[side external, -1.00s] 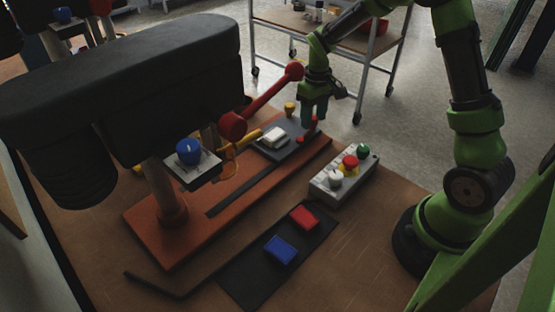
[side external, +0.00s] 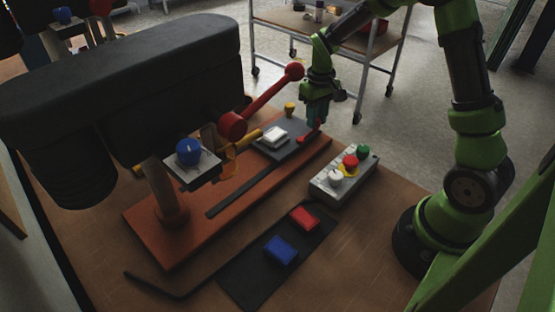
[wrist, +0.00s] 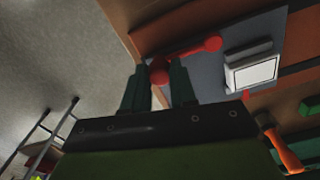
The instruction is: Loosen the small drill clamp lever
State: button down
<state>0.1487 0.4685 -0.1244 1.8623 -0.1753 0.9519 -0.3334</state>
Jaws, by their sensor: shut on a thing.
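The small red clamp lever (side external: 309,138) sits on the grey drill table plate at the end of the orange-red base. In the wrist view, the lever (wrist: 190,50) has a round knob at its far right end and another rounded red end close to my fingers. My gripper (side external: 317,124) is low over the plate, pointing down, with its fingers shut on the lever's near end. In the wrist view the gripper (wrist: 160,75) has its two dark green fingers on either side of that red end, which they partly hide.
A white block (side external: 274,134) lies on the plate beside the lever. A long red feed handle (side external: 270,92) slants from the dark drill head (side external: 140,80) towards my arm. A button box (side external: 343,177) stands in front. Red and blue blocks lie on a black mat (side external: 250,284).

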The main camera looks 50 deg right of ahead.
jog(key=s+m, duration=0.2)
jog(key=m, duration=0.1)
jog(key=shift+a, duration=0.15)
jog(key=shift+s+a+m, duration=0.2)
jog(key=shift+s+m, duration=0.2)
jog(key=shift+m, duration=0.45)
jog(key=shift+s+a+m, duration=0.15)
jog(key=shift+s+m, duration=0.2)
jog(key=shift+m, duration=0.5)
jog(key=c, duration=0.9)
grip_release()
notch_tip(320, 180, up, 17)
jog(key=shift+f, duration=0.1)
